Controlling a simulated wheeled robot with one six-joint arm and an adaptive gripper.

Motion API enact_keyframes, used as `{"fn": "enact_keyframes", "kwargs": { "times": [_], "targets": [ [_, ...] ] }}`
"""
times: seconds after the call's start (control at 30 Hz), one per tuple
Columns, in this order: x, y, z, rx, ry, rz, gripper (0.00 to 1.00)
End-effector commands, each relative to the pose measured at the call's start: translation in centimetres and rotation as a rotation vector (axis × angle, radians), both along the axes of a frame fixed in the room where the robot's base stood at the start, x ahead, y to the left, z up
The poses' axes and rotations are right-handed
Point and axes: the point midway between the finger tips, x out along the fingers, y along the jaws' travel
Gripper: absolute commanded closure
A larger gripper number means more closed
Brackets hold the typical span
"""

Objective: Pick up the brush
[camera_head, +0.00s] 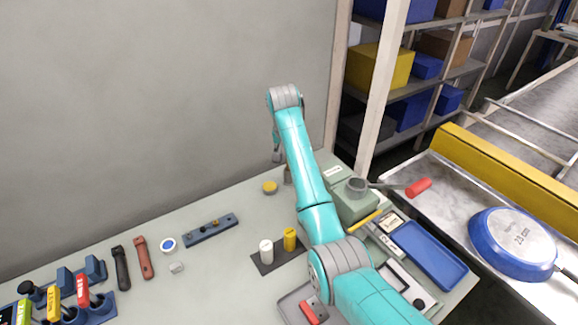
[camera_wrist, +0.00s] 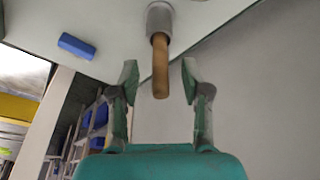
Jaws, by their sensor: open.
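In the wrist view, a brown wooden handle, which looks like that of the brush (camera_wrist: 160,72), sticks out of a grey cylindrical holder (camera_wrist: 160,18) on the table. Its bristles are not visible. My gripper (camera_wrist: 160,78) is open, with one finger on each side of the handle's free end and a gap on both sides. In the head view, my gripper (camera_head: 279,150) hangs over the table's back edge near the wall. The brush is mostly hidden there by my arm.
A green box (camera_head: 355,200) with a grey cup and red-handled tool stands right of my arm. A blue pan (camera_head: 512,243) lies on the conveyor side. The grey wall is close behind.

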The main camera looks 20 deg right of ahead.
Motion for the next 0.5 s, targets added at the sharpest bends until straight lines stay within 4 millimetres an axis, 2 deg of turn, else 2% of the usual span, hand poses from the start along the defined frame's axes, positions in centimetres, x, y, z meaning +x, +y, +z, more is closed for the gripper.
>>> {"fn": "enact_keyframes", "kwargs": {
  "times": [0.17, 0.43, 0.47, 0.5],
  "targets": [
    [0.4, -0.2, -1.9, 0.0, 0.002, -0.001, 0.53],
    [0.5, -0.3, -2.2, 0.001, -0.001, -0.002, 0.53],
    [0.5, -0.3, -2.2, 0.0, 0.0, -0.002, 0.55],
    [0.5, -0.3, -2.2, 0.0, 0.0, -0.002, 0.65]
  ]
}}
